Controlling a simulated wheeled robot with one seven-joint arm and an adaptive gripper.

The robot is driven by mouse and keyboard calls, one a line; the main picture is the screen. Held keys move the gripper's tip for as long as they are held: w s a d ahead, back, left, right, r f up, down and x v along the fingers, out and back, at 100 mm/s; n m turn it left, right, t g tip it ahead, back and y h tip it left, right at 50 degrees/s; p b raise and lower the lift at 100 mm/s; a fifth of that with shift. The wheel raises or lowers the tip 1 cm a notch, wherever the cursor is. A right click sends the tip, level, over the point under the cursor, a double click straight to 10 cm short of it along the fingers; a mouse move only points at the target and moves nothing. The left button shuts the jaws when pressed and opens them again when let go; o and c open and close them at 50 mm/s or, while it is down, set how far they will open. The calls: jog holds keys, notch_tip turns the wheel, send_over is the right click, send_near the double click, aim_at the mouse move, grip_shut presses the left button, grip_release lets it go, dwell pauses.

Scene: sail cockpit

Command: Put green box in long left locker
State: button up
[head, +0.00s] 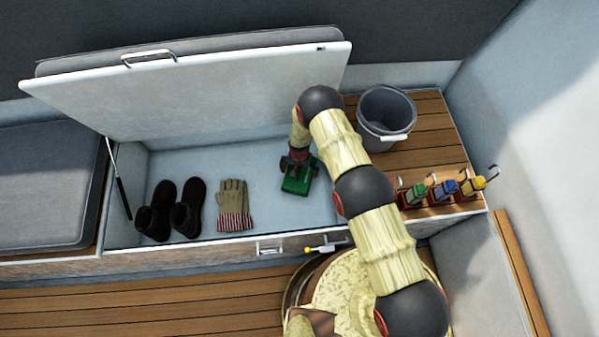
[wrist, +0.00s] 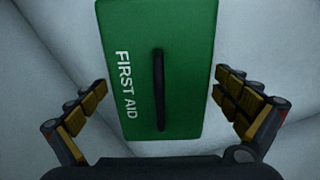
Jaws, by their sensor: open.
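The green box (head: 298,179) is in the open long locker (head: 280,212), at the right end of its floor. In the wrist view the box (wrist: 190,70) shows a black handle and the words FIRST AID. My gripper (head: 297,163) is over the box, partly hidden by the arm in the head view. In the wrist view my gripper (wrist: 167,100) is open, with one finger on each side of the box and gaps between them and it. The locker's white lid (head: 200,90) is raised and leans back.
A grey bucket (head: 386,115) stands on the wooden ledge at right. Several coloured items with hooks (head: 445,190) line its front edge.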

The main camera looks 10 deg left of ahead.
notch_tip(320, 180, up, 12)
jog(key=p, duration=0.4)
jog(key=shift+r+p, duration=0.15)
jog(key=shift+p, duration=0.25)
